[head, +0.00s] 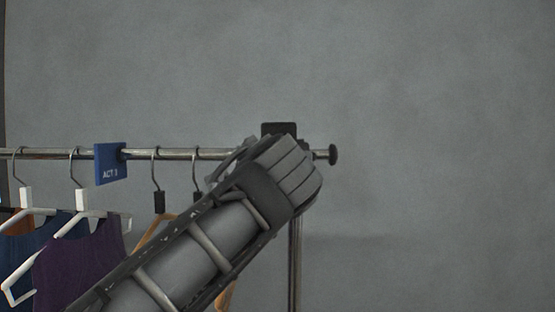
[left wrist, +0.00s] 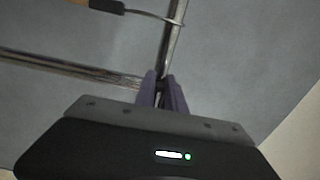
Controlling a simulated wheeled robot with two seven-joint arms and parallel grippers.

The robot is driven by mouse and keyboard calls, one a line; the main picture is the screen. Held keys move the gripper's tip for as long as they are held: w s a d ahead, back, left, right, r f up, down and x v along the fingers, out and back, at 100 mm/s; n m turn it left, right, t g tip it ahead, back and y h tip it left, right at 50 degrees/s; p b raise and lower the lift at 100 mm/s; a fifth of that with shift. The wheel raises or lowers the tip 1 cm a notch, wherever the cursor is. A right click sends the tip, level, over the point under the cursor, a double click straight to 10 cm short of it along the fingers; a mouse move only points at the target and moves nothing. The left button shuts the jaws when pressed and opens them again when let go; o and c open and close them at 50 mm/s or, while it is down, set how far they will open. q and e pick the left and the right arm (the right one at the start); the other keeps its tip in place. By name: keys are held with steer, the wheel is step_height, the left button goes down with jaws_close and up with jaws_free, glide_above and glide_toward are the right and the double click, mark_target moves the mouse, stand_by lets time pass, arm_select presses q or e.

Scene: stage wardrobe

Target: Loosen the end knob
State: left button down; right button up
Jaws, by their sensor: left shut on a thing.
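The clothes rail (head: 60,153) runs across the head view to a dark round cap (head: 333,154) at its right end. My left arm reaches up from below to the joint of rail and post, and its hand hides that joint and the fingertips. In the left wrist view my left gripper (left wrist: 163,90) has its purple fingers shut at the joint, around a small dark part that looks like the end knob (left wrist: 160,88). The fingers mostly cover this part, so its turn cannot be read. My right gripper is not in view.
An upright post (head: 295,265) stands below the joint. A blue ACT sign (head: 110,163) and several hangers with garments, including a purple one (head: 85,265), hang to the left. The space right of the rail's end is free before a grey wall.

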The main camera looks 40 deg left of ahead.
arm_select(q)
steer(key=shift+w+d+f, duration=0.2)
steer(key=shift+w+d, duration=0.05)
steer(key=shift+d, duration=0.05)
steer(key=c, duration=1.4)
jaws_free()
steer(key=shift+w+d, duration=0.1)
steer(key=shift+w, duration=0.05)
steer(key=shift+o, duration=0.2)
steer(key=shift+r, duration=0.15)
steer(key=shift+s, duration=0.25)
steer(key=v, duration=0.7)
steer(key=shift+s+b, duration=0.15)
steer(key=shift+b, duration=0.25)
steer(key=shift+o, duration=0.4)
steer(key=shift+d, duration=0.15)
